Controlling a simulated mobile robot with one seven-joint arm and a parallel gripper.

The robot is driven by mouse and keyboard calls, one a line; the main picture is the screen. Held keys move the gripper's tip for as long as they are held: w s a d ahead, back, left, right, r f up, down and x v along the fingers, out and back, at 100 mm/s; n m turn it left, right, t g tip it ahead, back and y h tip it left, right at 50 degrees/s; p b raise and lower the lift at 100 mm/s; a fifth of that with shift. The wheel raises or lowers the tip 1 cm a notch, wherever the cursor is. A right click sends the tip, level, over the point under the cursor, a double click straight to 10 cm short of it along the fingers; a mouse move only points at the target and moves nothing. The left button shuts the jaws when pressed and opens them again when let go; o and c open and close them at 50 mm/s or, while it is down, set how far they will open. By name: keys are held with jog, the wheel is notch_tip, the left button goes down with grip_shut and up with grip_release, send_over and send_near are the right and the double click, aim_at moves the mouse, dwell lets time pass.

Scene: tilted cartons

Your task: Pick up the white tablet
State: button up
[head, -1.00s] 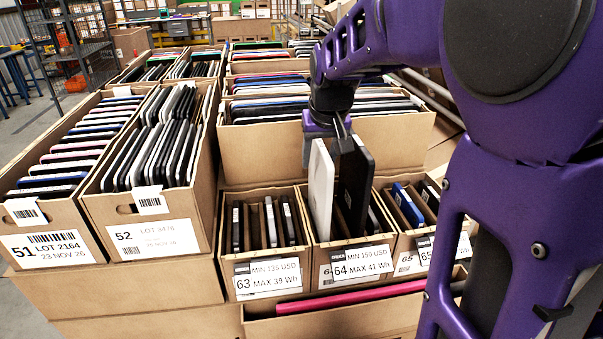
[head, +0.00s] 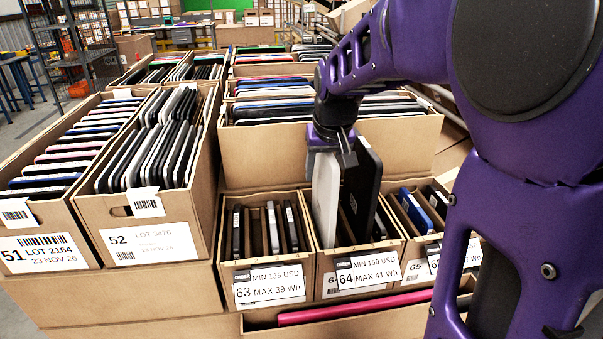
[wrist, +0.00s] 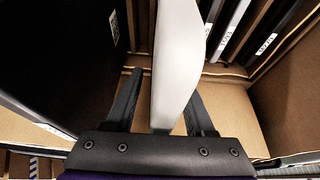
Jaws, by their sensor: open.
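The white tablet (head: 325,200) stands on edge at the left of carton 64 (head: 363,257), its upper part rising above the rim. A tall black tablet (head: 362,190) stands just right of it. My gripper (head: 333,152) is at the white tablet's top edge, pointing down. In the wrist view, my gripper (wrist: 162,100) is open, with one finger on each side of the white tablet (wrist: 178,60). Gaps show between the tablet and both fingers. The black tablet (wrist: 50,60) is beyond the left finger. The white tablet's lower end is hidden inside the carton.
Carton 63 (head: 270,283) with several dark devices is on the left, and carton 65 (head: 416,262) with a blue device is on the right. A large carton wall (head: 265,153) rises behind. A pink tablet (head: 350,306) lies in a lower carton in front.

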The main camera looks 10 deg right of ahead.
grip_shut()
jog(key=shift+r, duration=0.1)
dwell(0.4)
notch_tip(320, 180, up, 10)
jog(key=shift+r+p, duration=0.25)
jog(key=shift+p, duration=0.85)
jog(key=shift+r+p, duration=0.7)
jog(key=shift+r, duration=0.05)
jog(key=shift+r+p, duration=1.35)
jog(key=shift+r, duration=0.15)
